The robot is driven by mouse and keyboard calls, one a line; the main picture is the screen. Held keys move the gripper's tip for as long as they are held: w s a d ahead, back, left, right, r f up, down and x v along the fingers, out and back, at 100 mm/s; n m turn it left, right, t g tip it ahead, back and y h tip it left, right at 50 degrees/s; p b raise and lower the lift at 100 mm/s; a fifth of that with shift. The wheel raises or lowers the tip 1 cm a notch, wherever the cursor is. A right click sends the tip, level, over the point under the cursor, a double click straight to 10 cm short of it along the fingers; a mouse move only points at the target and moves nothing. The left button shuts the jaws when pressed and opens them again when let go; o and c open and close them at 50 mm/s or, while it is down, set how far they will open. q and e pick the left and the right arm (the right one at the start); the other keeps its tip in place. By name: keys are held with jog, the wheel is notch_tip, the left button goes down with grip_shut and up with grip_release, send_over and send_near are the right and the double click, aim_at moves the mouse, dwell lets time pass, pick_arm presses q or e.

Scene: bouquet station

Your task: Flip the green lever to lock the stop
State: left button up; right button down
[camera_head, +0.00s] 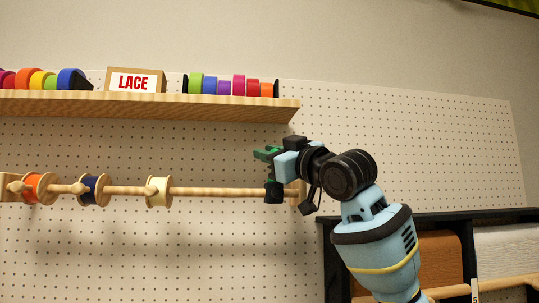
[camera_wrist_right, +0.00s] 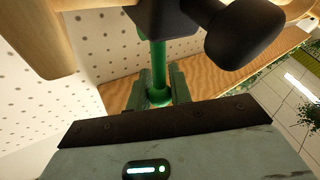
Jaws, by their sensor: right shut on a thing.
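The green lever (camera_wrist_right: 158,62) is an upright rod in the right wrist view, rising between the dark green fingers of my right gripper (camera_wrist_right: 160,92). The fingers are shut on it near its round lower end. In the head view my right gripper (camera_head: 267,154) is at the right end of the wooden rod (camera_head: 225,192), just above a black stop (camera_head: 275,192). There the lever and fingers are too small to tell apart. A black rounded part (camera_wrist_right: 243,35) is close beside the lever in the wrist view. My left gripper is not in view.
Spools in orange (camera_head: 39,188), dark blue (camera_head: 95,190) and cream (camera_head: 158,191) hang on the rod to the left. A wooden shelf (camera_head: 150,106) above carries ribbon rolls and a LACE sign (camera_head: 135,81). A dark cabinet (camera_head: 326,262) stands at lower right. Pegboard lies behind.

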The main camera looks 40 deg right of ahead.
jog(key=shift+s+a+f+n+t+y, duration=0.1)
jog(key=shift+s+a+n+t+y, duration=0.05)
jog(key=shift+s+n+t+y, duration=0.3)
jog(key=shift+s+a+f+n+t+y, duration=0.15)
jog(key=shift+n+t+y, duration=0.1)
jog(key=shift+n+t, duration=0.25)
jog(key=shift+r, duration=0.1)
jog(key=c, duration=1.3)
grip_release()
jog(key=shift+o, duration=0.2)
jog(key=shift+s+f, duration=0.35)
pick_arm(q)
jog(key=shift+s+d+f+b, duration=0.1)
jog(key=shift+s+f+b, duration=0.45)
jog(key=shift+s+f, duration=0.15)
pick_arm(e)
jog(key=v, duration=0.7)
